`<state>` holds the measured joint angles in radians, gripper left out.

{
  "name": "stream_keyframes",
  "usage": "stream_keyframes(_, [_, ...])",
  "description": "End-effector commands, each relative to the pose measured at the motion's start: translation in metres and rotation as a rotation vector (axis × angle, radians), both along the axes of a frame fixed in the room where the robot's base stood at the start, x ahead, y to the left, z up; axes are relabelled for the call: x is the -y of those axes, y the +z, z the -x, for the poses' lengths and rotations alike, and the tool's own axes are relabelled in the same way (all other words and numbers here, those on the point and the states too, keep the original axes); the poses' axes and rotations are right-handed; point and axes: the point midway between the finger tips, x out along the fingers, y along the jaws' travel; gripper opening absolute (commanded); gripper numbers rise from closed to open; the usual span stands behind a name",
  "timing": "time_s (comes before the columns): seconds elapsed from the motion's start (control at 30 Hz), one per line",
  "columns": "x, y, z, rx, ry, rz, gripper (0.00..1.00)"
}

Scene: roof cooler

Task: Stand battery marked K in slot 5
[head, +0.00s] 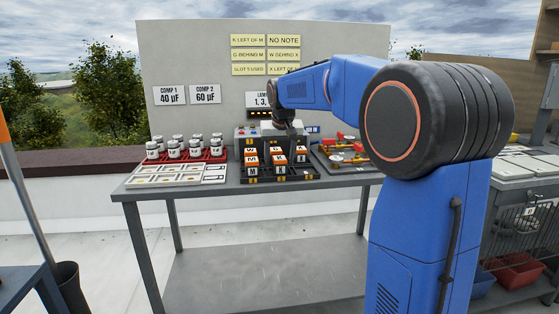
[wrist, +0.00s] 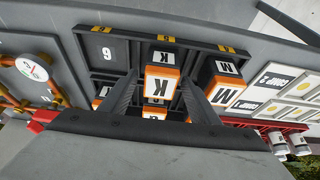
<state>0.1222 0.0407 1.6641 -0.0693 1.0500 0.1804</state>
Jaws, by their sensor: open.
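The battery marked K (wrist: 158,86) is a dark block with an orange-edged top and white letter labels. It stands upright in the middle of the front row of the dark rack (head: 245,181), and the head view shows it there (head: 279,170). My gripper (wrist: 155,100) is open, with one finger on each side of this battery; I cannot tell whether they touch it. The battery marked M (wrist: 225,92) stands beside it, to the right in the wrist view. A bare rack place with a number plate (wrist: 106,53) lies on K's other side. The number under K is hidden.
More orange-topped batteries stand in the rack's back row, partly hidden by my gripper. A red tray (head: 215,155) of white jars and a pale card tray (head: 160,177) stand left. A board with red and yellow fittings (head: 345,155) stands right. Yellow notes (head: 248,55) hang behind.

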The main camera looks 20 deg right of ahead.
Motion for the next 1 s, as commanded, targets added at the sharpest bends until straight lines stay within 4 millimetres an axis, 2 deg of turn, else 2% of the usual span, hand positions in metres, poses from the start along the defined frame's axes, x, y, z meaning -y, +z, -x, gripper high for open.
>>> stream_keyframes(0.17, [-0.002,0.017,0.006,0.002,0.0,0.001,0.56])
stream_keyframes(0.6, [-0.01,0.091,0.035,0.004,0.0,0.0,0.56])
stream_keyframes(0.8, [-0.012,0.108,0.042,0.001,0.0,0.0,0.56])
stream_keyframes(1.0, [-0.013,0.112,0.044,0.0,0.0,0.0,0.56])
